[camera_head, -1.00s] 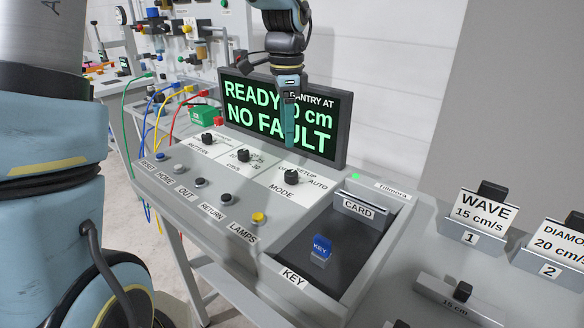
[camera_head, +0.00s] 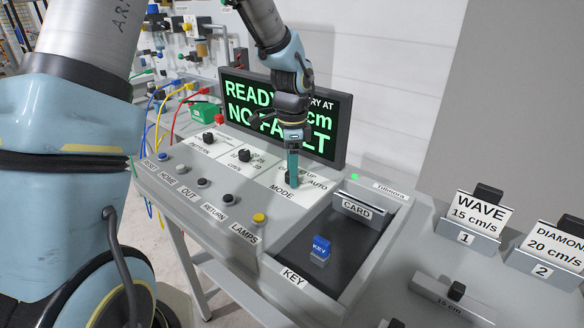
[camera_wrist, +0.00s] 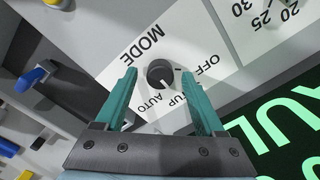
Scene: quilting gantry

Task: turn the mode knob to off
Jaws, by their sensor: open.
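The mode knob is a round black knob (camera_wrist: 160,73) on a white label plate, with the words MODE, OFF, SETUP and AUTO around it in the wrist view. Its pale pointer mark faces the lower side, toward the SETUP and AUTO lettering; I cannot tell exactly which. My gripper (camera_wrist: 163,85) is open, with its two teal fingers on either side of the knob and a gap to each. In the head view my gripper (camera_head: 292,180) points down over the MODE plate and hides the knob.
The screen (camera_head: 290,112) stands close behind my gripper. Two other knobs (camera_head: 244,155) and a row of buttons (camera_head: 226,199) sit to the left. A tray with a blue key (camera_head: 320,246) and a card slot (camera_head: 358,209) lies to the right.

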